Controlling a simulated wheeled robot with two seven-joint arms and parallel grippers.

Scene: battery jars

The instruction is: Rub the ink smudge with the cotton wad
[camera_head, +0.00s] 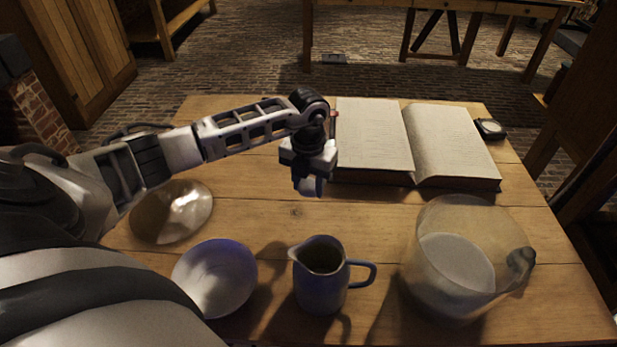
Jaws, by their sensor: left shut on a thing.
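My left gripper (309,187) points down over the middle of the wooden table, just left of the open book's near left corner. It is shut on a small pale thing at its fingertips, which I take to be the cotton wad; the fingers mostly hide it. I cannot tell whether it touches the table. I cannot make out the ink smudge; the open book (372,140) shows pale pages with faint writing and no clear blot. My right gripper is not in view.
A blue-grey jug (320,285), a pale bowl (215,278) and a large glass jar (465,260) with a pale inside stand along the table's near side. A shiny dish (172,212) lies left, under my left arm. A small round instrument (490,128) lies right of the book.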

